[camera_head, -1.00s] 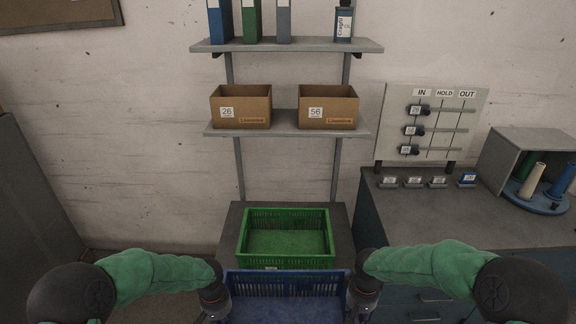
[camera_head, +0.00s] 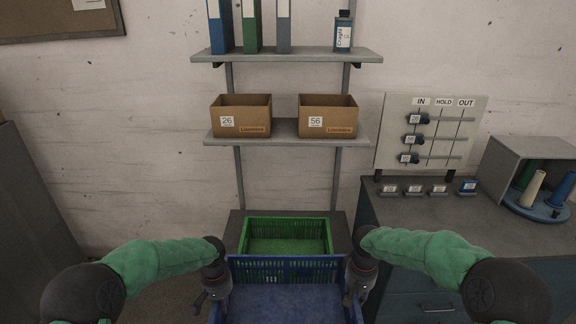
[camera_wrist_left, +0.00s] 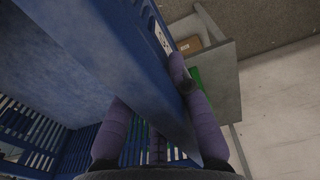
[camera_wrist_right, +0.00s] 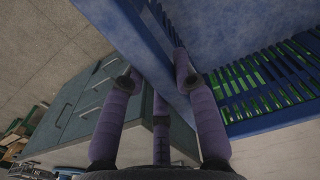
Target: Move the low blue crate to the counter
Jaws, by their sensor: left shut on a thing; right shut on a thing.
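The blue crate (camera_head: 288,298) is at the bottom centre of the head view, held level in front of me with its near part cut off. My left gripper (camera_head: 217,290) is shut on its left wall; the left wrist view shows the fingers (camera_wrist_left: 158,110) around the blue wall (camera_wrist_left: 120,60). My right gripper (camera_head: 357,285) is shut on its right wall; the right wrist view shows its fingers (camera_wrist_right: 158,90) on either side of the wall (camera_wrist_right: 150,45). The counter (camera_head: 425,215), grey-topped with blue drawers, is to the right.
A green crate (camera_head: 288,222) stands on a low dark stand (camera_head: 238,226) just beyond the blue crate. Shelves above hold cardboard boxes (camera_head: 241,117) and binders (camera_head: 250,25). The counter carries small labelled blocks (camera_head: 413,190), a peg board (camera_head: 430,133) and a cone holder (camera_head: 540,205); its front area is clear.

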